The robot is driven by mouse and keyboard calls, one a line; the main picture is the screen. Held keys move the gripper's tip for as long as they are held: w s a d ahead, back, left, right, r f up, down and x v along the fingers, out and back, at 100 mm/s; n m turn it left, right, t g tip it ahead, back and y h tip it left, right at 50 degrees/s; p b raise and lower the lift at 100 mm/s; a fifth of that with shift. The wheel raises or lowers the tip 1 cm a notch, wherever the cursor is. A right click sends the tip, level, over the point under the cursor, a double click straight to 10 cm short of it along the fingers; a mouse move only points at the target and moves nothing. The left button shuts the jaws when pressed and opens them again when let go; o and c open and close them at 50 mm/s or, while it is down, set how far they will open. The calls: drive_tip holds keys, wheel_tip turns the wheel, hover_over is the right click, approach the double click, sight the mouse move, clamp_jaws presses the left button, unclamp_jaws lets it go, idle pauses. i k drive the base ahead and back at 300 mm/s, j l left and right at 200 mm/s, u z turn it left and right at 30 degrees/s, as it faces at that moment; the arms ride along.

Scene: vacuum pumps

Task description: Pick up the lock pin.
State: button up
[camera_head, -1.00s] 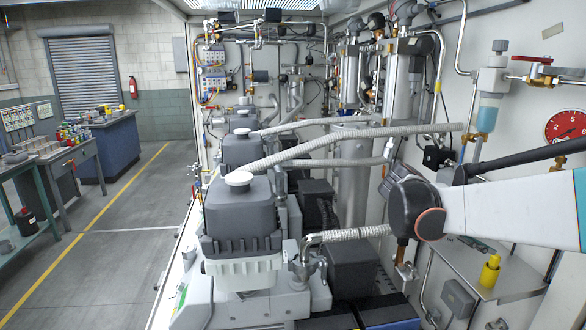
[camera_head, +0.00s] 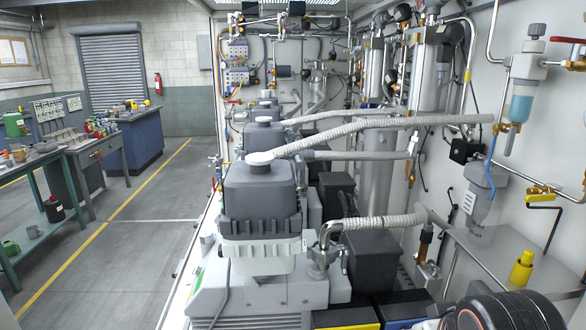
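A small yellow piece with a narrower knob on top (camera_head: 522,267) stands upright on the grey metal shelf at the right in the head view. It may be the lock pin, but I cannot tell for sure. My gripper is not visible. A dark rounded part at the bottom right edge appears to be a link of my arm, below and in front of the shelf.
The grey shelf (camera_head: 480,252) projects from the white wall. Grey vacuum pumps (camera_head: 260,205) with hoses fill the middle. Open floor (camera_head: 140,240) lies left.

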sight(527, 256)
drive_tip(key=z, duration=1.3)
